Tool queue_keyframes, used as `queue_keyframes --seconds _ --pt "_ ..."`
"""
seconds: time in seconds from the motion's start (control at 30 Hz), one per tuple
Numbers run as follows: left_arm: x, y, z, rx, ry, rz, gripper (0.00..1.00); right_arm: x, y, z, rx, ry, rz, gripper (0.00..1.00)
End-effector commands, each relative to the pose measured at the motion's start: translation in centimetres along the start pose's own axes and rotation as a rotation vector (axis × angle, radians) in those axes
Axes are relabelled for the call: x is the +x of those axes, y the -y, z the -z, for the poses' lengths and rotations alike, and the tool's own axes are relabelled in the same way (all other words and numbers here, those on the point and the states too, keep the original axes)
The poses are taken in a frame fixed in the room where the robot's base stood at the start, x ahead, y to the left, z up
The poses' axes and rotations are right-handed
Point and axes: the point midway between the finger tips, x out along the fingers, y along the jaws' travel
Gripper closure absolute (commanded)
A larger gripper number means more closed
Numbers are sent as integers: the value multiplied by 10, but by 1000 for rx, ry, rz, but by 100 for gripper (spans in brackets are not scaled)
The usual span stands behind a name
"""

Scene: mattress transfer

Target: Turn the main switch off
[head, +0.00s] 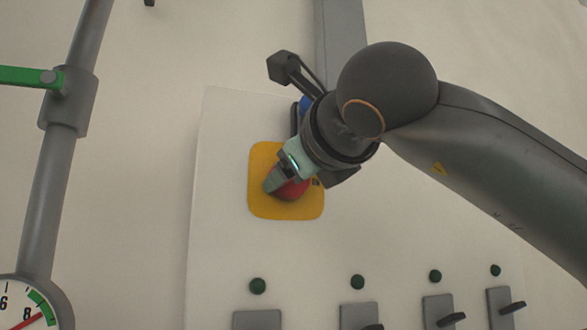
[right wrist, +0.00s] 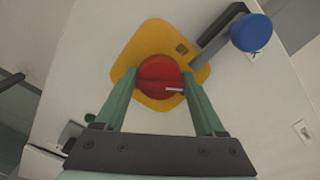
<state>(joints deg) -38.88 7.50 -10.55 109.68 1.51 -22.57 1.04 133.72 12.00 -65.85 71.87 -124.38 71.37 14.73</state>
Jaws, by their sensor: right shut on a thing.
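The main switch is a red round knob (head: 293,189) on a yellow plate (head: 262,204), fixed to a pale panel (head: 222,130). My right gripper (head: 272,184) reaches the knob from the upper right, and the wrist covers part of it in the head view. In the right wrist view, the two green fingers of my right gripper (right wrist: 159,82) are on either side of the red knob (right wrist: 160,72), shut on it. The yellow plate (right wrist: 143,40) shows around the knob there. A pale mark lies on the knob's lower right. My left gripper is not in view.
A lever with a blue ball end (right wrist: 251,32) stands close to the plate's upper right in the right wrist view. Below the plate are several green lamps (head: 258,286) and grey switches (head: 444,310). A grey pipe (head: 57,170) with a green handle (head: 28,76) and a gauge (head: 30,305) are at left.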

Motion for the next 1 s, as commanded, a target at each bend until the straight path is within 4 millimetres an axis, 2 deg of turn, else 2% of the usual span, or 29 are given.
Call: queue_keyframes --seconds 0.47,0.5,0.7,1.0 --pt "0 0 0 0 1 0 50 0 0 -1 -15 2 0 84" --pt "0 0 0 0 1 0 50 0 0 -1 -15 2 0 24" --pt "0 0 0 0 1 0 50 0 0 0 -14 1 0 2" --pt "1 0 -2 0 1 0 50 -2 0 0 -14 1 0 0"
